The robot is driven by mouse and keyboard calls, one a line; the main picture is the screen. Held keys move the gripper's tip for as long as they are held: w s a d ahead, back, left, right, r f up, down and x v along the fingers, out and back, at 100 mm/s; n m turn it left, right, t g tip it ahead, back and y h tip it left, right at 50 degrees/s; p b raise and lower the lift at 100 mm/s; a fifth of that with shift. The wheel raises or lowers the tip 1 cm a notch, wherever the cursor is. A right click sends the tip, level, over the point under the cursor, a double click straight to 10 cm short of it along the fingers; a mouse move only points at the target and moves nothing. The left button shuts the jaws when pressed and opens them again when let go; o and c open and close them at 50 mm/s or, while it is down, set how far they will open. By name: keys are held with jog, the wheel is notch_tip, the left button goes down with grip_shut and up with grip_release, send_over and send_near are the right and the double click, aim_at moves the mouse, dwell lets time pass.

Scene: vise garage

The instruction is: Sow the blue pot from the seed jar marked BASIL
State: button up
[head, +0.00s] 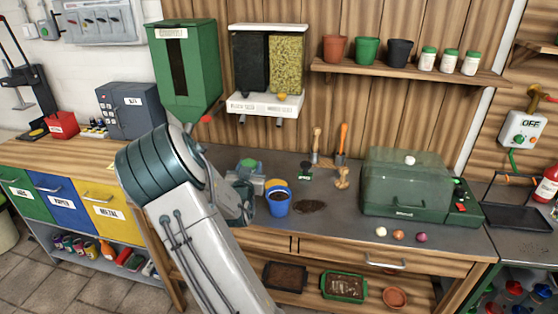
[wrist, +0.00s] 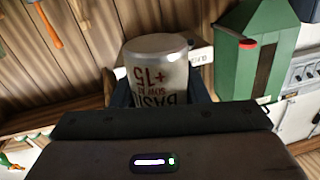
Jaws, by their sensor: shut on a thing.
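My gripper (wrist: 160,98) is shut on a white jar (wrist: 157,62) marked BASIL, with "+15" and partly hidden smaller print. In the wrist view the lettering and the surroundings both look upside down; the jar's silvery round end points up in the picture. The dark fingers hide part of the jar. The blue pot (head: 278,206) stands on the grey bench top, just right of my arm, with dark soil inside.
A dark soil patch (head: 311,206) lies right of the pot. A green propagator (head: 405,187) stands further right. Three green-lidded jars (head: 449,61) and several pots line the shelf (head: 400,73). The green dispenser (head: 188,75) and twin hopper (head: 268,70) hang above.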

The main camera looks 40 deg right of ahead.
jog(key=s+d+r+m+g+h+b, duration=0.2)
jog(key=s+d+r+m+g+h, duration=0.15)
jog(key=d, duration=0.55)
jog(key=f+m+b, duration=0.1)
jog(key=m+b, duration=0.2)
jog(key=w+a+f+m+y+b, duration=0.1)
jog(key=m+b, duration=0.1)
jog(key=m, duration=0.2)
jog(key=a+f+m+y+b, duration=0.1)
jog(key=f+m+b, duration=0.1)
jog(key=m+b, duration=0.1)
jog(key=shift+w+f+m+t+b, duration=0.1)
jog(key=shift+w+m+t+b, duration=0.25)
jog(key=shift+m, duration=0.4)
jog(key=m+b, duration=0.1)
jog(key=b, duration=0.2)
jog(key=f+m+b, duration=0.1)
jog(key=m+b, duration=0.1)
jog(key=b, duration=0.2)
jog(key=shift+w+a+y, duration=0.1)
jog(key=shift+y, duration=0.25)
jog(key=m+b, duration=0.2)
jog(key=b, duration=0.2)
jog(key=shift+f+t, duration=0.15)
jog(key=shift+t, duration=0.25)
jog(key=shift+m+b, duration=0.4)
jog(key=shift+b, duration=0.2)
jog(key=shift+r+p, duration=0.25)
jog(key=shift+p, duration=0.15)
